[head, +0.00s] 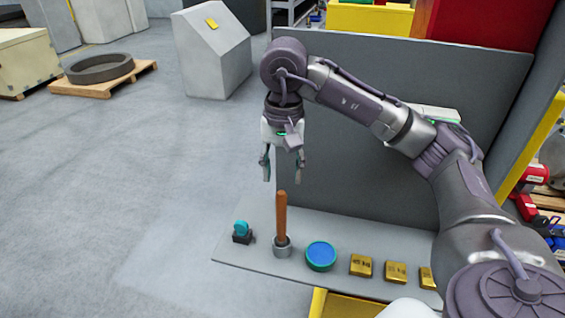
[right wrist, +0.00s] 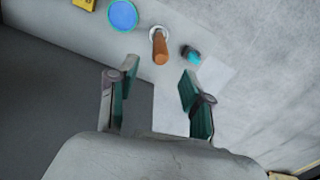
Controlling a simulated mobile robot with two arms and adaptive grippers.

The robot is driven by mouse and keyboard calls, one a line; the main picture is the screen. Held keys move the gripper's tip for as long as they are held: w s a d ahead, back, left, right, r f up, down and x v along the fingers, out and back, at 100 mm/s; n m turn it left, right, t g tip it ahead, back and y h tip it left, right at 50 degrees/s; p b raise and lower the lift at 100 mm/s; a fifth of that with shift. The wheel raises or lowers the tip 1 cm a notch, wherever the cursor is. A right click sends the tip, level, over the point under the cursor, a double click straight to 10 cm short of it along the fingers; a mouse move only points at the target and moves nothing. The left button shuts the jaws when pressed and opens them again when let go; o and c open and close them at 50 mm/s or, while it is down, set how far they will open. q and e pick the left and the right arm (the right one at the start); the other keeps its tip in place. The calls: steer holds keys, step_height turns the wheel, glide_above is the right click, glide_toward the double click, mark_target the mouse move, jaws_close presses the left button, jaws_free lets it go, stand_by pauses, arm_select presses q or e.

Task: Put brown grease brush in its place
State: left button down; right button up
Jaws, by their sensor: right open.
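The brown grease brush (head: 282,214) stands upright with its lower end in a small grey round holder (head: 282,250) on the grey shelf. My right gripper (head: 280,176) hangs above the brush, pointing down, open and empty, apart from the handle top. In the right wrist view the brush (right wrist: 160,48) shows in its holder (right wrist: 158,32), beyond the open fingertips (right wrist: 156,82). The brush's lower end is hidden inside the holder. My left gripper is not in view.
On the grey shelf (head: 345,283), a teal item on a black base (head: 241,232) stands left of the brush. A blue round container (head: 320,255) and several yellow blocks (head: 361,265) lie to the right. A grey panel (head: 370,150) rises behind the shelf.

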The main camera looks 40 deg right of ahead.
steer(key=shift+r, duration=0.9)
